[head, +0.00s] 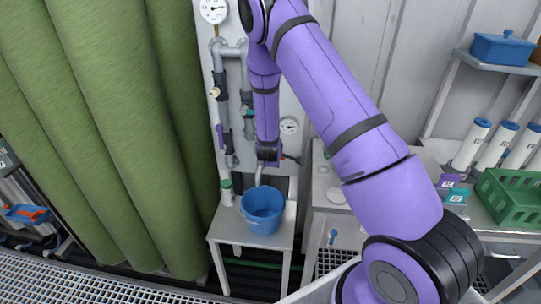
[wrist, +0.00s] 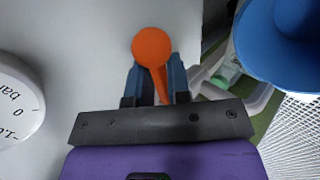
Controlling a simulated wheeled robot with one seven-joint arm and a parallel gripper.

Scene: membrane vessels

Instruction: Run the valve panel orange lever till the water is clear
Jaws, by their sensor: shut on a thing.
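The orange lever (wrist: 151,46), with a round knob and a narrow stem, stands between the fingers of my gripper (wrist: 155,64) in the wrist view. My gripper is shut on the lever. Grey pipes (head: 221,85) run down the panel's left side. A blue bucket (head: 262,212) stands below the panel, and part of it shows in the wrist view (wrist: 280,45). The water's colour cannot be made out.
A small table (head: 232,238) carries the bucket. A round gauge (wrist: 14,105) is left of my gripper; another gauge (head: 213,10) tops the panel. A green curtain (head: 110,130) hangs at left. A bench with a green crate (head: 510,200) and white vessels (head: 470,145) stands right.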

